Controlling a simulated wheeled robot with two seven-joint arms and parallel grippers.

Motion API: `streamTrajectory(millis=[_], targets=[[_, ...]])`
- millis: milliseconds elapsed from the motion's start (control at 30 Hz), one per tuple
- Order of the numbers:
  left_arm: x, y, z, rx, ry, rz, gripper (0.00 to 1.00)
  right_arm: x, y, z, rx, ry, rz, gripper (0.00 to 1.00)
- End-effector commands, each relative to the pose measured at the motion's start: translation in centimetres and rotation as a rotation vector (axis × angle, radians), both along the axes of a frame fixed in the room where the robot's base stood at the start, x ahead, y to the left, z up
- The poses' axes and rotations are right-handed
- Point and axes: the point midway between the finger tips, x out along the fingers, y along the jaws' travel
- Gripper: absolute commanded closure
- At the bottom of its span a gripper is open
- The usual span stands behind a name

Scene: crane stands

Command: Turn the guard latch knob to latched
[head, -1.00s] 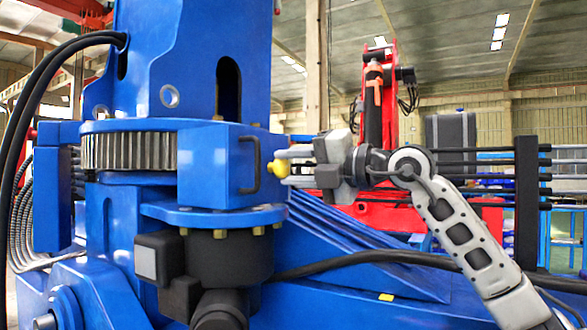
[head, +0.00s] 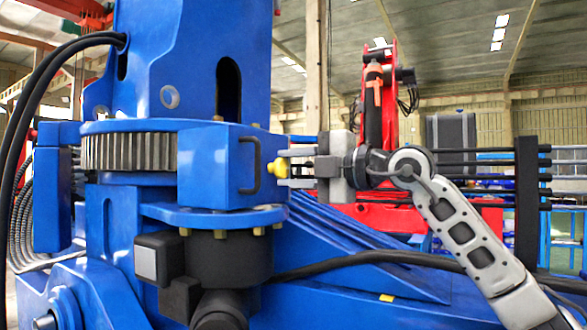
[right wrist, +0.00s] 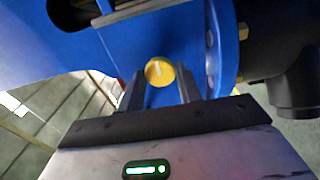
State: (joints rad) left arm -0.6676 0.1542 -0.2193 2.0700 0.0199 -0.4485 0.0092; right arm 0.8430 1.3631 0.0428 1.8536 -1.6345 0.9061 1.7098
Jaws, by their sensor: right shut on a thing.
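The guard latch knob (head: 278,168) is a small yellow knob on the right side of the blue guard box (head: 218,165). My right gripper (head: 290,168) comes in from the right and is shut on the knob, its fingers level with it. In the right wrist view the round yellow face of the knob (right wrist: 159,71) shows between the two dark fingers (right wrist: 158,88), with a pale mark on it. My left gripper is not in view.
A black handle (head: 250,165) stands on the guard box. A toothed gear ring (head: 130,152) sits left of it, and a black motor (head: 215,258) hangs below.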

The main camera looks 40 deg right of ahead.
Motion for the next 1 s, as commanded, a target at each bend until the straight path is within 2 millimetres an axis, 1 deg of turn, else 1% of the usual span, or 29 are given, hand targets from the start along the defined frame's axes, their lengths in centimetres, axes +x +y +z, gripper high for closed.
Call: streamTrajectory(millis=[233,267,300,333,567,667,733,867,1000], targets=[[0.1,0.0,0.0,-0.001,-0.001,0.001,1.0,0.0,0.0,0.0,0.002,0.0,-0.001,0.89],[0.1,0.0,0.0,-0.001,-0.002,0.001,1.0,0.0,0.0,0.0,0.002,0.0,-0.001,0.57],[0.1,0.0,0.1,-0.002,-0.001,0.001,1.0,0.0,0.0,0.0,0.002,0.0,-0.001,0.46],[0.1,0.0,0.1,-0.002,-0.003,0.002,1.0,0.0,0.0,0.0,0.001,-0.001,-0.001,0.45],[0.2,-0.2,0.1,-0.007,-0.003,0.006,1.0,0.0,0.0,0.0,0.0,0.0,0.0,0.45],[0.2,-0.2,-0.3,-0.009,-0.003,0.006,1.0,-0.3,-0.2,-0.1,0.0,0.0,-0.001,0.45],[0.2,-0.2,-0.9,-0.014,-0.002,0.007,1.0,-0.9,-0.4,-0.4,0.0,0.0,-0.003,0.45],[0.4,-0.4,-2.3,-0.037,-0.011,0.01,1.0,-3.1,-0.9,-0.8,-0.003,-0.002,-0.004,0.45],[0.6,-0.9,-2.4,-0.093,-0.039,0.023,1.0,-6.4,-1.9,-0.8,-0.001,-0.005,-0.005,0.45]])
